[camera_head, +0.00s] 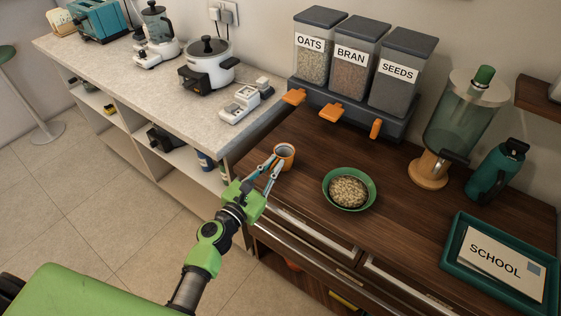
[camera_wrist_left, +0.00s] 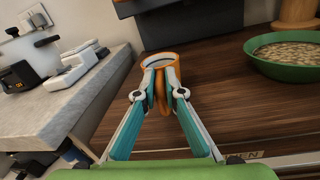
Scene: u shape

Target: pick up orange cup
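The orange cup (camera_head: 284,154) stands upright near the front left corner of the dark wooden counter (camera_head: 315,232). It has a grey inside, and its handle faces my left gripper. My left gripper (camera_head: 270,167) reaches the cup from the front. In the left wrist view, the fingertips (camera_wrist_left: 161,86) close in on both sides of the handle of the cup (camera_wrist_left: 188,92), with little or no gap visible. The fingers partly hide the cup's body. The cup appears to rest on the counter. My right gripper is not in view.
A green bowl of oats (camera_head: 349,188) stands right of the cup. The dispensers (camera_head: 350,70) with orange spouts stand behind. A light counter (camera_head: 140,80) with a white cooker (camera_head: 208,65) adjoins at left.

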